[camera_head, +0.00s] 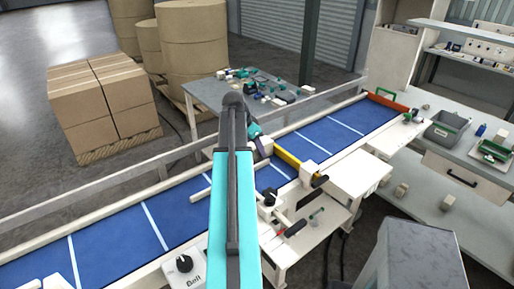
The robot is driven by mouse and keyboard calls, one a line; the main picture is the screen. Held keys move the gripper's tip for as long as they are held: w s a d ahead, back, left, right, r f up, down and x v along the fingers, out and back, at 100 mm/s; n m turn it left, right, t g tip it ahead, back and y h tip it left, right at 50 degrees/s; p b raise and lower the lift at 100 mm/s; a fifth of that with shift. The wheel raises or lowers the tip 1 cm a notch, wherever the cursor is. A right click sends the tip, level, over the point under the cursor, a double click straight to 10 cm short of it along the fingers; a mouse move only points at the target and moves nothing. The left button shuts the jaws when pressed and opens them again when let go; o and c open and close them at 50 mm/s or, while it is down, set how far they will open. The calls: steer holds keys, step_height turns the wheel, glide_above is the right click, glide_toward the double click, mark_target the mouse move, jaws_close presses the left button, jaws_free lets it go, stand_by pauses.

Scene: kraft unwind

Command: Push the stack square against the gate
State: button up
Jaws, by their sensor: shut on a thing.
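My gripper (262,145) is small in view at the end of my cyan and dark arm, over the far side of the blue conveyor belt (190,205). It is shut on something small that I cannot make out. It is close to the far end of a yellow bar (288,159) lying across the belt; I cannot tell whether they touch. The bar may be the gate. An orange board (389,102) crosses the belt's far right end. I cannot pick out a stack on the belt; my arm hides part of it.
A grey table (212,95) with small parts stands behind the belt. Cartons (102,100) on a pallet and large kraft rolls (205,50) are at back left. A right-hand bench holds a grey bin (446,130). A control box (185,265) sits at the near edge.

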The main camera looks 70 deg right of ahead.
mark_target(253, 144)
steer(key=o, duration=1.2)
steer(key=shift+w, duration=0.1)
steer(key=shift+w+r, duration=0.1)
steer(key=shift+r, duration=0.15)
steer(key=shift+r, duration=0.15)
steer(key=shift+b+v, duration=0.6)
steer(key=shift+v, duration=0.5)
steer(key=b+v, duration=0.3)
steer(key=v, duration=0.7)
steer(key=shift+s+a+r, duration=0.25)
steer(key=shift+a+r, duration=0.1)
steer(key=shift+r, duration=0.05)
